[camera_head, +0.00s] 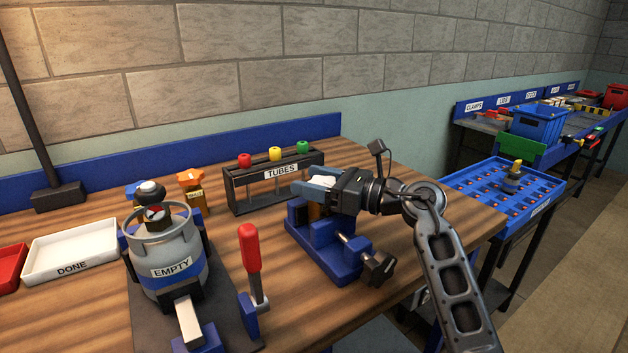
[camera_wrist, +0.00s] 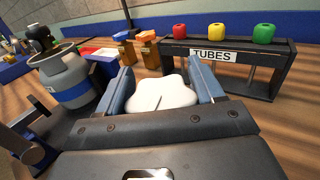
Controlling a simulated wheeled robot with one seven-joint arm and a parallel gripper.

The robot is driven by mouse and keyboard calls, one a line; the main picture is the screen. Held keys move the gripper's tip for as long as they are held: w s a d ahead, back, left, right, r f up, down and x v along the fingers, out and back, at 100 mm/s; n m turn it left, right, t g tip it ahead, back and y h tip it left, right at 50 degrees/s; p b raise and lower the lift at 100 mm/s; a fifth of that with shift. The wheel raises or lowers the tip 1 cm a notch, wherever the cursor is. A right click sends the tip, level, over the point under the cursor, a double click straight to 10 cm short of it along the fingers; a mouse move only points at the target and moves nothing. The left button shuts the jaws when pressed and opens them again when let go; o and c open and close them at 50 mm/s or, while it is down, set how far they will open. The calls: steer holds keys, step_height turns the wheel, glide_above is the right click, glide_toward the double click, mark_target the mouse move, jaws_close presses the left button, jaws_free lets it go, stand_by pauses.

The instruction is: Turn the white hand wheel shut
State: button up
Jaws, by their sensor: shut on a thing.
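The white hand wheel (camera_wrist: 160,93) sits between the two blue-grey fingers of my gripper (camera_wrist: 163,84) in the wrist view. Its rounded, lobed top shows, and its lower side is hidden. In the head view the wheel (camera_head: 321,181) is a small white patch at the tip of my gripper (camera_head: 326,186), above the blue vise (camera_head: 322,250). My gripper is shut on the wheel, coming in from the right. A brown-orange part (camera_head: 313,211) shows below the wheel, mostly hidden by the vise and gripper.
The black TUBES rack (camera_head: 281,171) with red, yellow and green caps stands close behind. A grey EMPTY cylinder (camera_head: 167,248) and a red-handled clamp (camera_head: 249,250) stand to the left. A white DONE tray (camera_head: 72,250) lies further left. A blue tray (camera_head: 490,187) is beyond the table's right edge.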

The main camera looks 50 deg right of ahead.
steer(key=shift+r+m+h+p, duration=0.25)
steer(key=shift+m+h+p, duration=0.55)
steer(key=shift+h+p, duration=0.3)
steer(key=shift+w+d+m+t+h+p, duration=0.1)
steer(key=shift+m+t+h+p, duration=0.2)
steer(key=shift+m+h+p, duration=0.45)
steer(key=shift+d+f+h, duration=0.1)
steer(key=shift+f+h, duration=0.15)
steer(key=shift+h, duration=0.2)
steer(key=o, duration=1)
